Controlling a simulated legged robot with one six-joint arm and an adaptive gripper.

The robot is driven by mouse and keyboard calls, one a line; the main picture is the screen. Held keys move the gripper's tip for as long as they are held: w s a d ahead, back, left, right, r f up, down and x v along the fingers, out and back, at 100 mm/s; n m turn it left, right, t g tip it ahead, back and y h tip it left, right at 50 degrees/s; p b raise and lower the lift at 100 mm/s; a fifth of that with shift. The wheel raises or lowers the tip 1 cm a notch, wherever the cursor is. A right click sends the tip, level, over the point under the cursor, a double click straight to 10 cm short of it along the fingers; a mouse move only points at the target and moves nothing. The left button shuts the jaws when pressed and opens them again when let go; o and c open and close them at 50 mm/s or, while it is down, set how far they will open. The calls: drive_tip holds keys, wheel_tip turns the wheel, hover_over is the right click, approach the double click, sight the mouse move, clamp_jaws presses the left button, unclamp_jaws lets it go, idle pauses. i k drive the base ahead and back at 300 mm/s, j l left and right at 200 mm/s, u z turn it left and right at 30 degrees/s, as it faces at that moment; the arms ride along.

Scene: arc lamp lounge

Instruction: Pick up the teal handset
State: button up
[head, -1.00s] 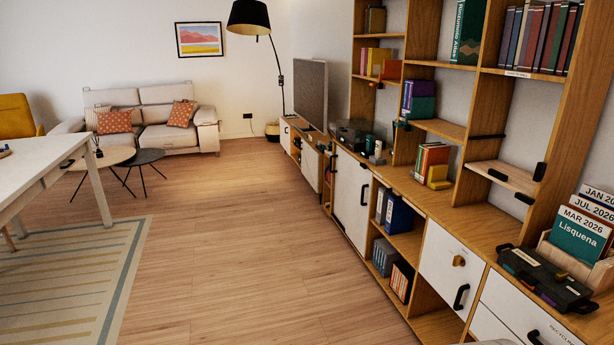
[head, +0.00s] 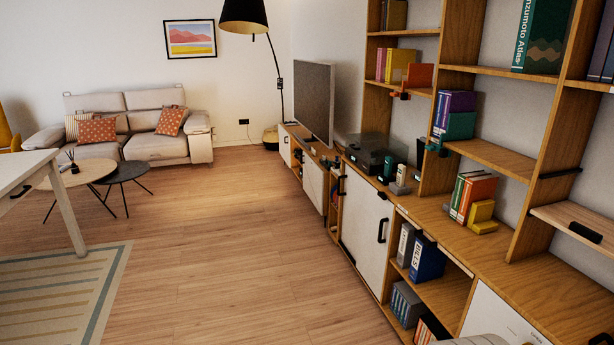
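A small dark teal upright item (head: 388,167) stands on the long wooden cabinet top, just right of the record player. It may be the teal handset, but it is too small to be sure. A small grey and white item (head: 401,180) stands close in front of it. Another small teal piece (head: 437,147) shows at the left end of a shelf above, by the purple and teal books. My gripper is not in view.
The wall unit with its cabinet (head: 365,215) runs along the right side. A record player (head: 366,150) and a television (head: 315,100) stand on it. The wooden floor (head: 220,230) is clear ahead. A white table (head: 50,190) and a rug (head: 60,290) are at left.

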sight(389, 162)
drive_tip(key=i+z, duration=0.1)
drive_tip(key=i, duration=0.65)
drive_tip(key=i+j+z, duration=0.1)
drive_tip(key=i, duration=0.6)
drive_tip(key=i+j+z, duration=0.25)
drive_tip(key=i+z, duration=0.2)
drive_tip(key=i, duration=0.15)
drive_tip(key=i+j+z, duration=0.45)
drive_tip(key=i+j, duration=0.05)
drive_tip(key=i, duration=0.05)
